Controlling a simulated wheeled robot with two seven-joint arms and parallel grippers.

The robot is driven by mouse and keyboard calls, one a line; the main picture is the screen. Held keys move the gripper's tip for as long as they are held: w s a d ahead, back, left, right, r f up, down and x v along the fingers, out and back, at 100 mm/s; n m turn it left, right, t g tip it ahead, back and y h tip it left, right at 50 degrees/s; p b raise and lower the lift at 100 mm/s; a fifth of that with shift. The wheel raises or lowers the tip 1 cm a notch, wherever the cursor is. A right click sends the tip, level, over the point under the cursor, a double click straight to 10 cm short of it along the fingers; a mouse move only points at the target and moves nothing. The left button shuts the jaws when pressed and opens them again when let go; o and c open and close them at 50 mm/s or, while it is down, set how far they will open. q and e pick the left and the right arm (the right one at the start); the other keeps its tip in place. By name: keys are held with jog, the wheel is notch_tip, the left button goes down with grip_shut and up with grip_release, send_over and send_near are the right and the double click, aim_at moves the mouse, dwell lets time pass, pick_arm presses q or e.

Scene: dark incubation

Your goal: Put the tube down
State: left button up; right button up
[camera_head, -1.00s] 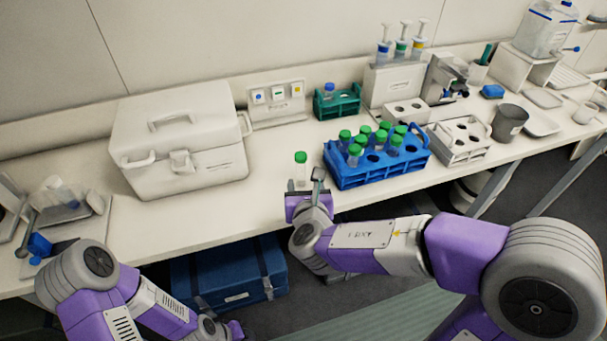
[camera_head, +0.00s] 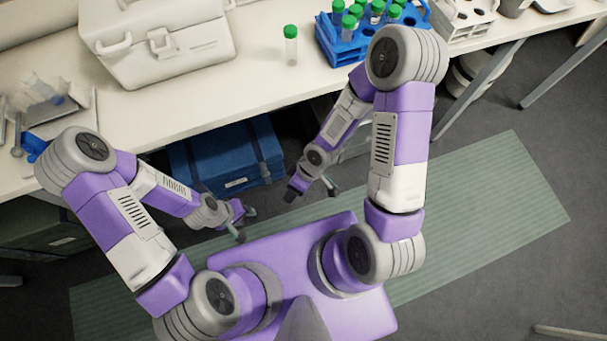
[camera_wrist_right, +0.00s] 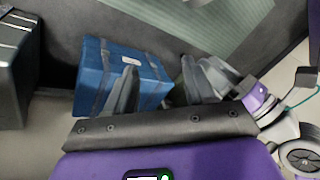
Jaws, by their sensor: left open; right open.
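A clear tube with a green cap (camera_head: 290,45) stands upright on the white bench, left of the blue rack (camera_head: 340,48) and apart from it. The blue rack holds several green-capped tubes. My left gripper (camera_head: 244,223) is open and empty, low in front of the bench. My right gripper (camera_head: 312,189) is also open and empty, drawn back below the bench's front edge. In the right wrist view, the fingers of my right gripper (camera_wrist_right: 160,90) stand apart with nothing between them.
A white cooler box (camera_head: 160,45) stands on the bench at the left. A white rack (camera_head: 462,18) is at the upper right. A blue case (camera_head: 228,160) sits under the bench; it also shows in the right wrist view (camera_wrist_right: 150,75). The bench front (camera_head: 215,108) is clear.

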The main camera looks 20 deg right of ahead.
notch_tip(320, 180, down, 7)
jog(key=s+d+m+t, duration=0.1)
jog(key=d+m, duration=0.1)
jog(key=m, duration=0.9)
jog(key=shift+s+d, duration=0.15)
jog(key=shift+s, duration=0.05)
jog(key=shift+f, duration=0.1)
jog(key=shift+c, duration=1.1)
jog(key=shift+d, duration=0.15)
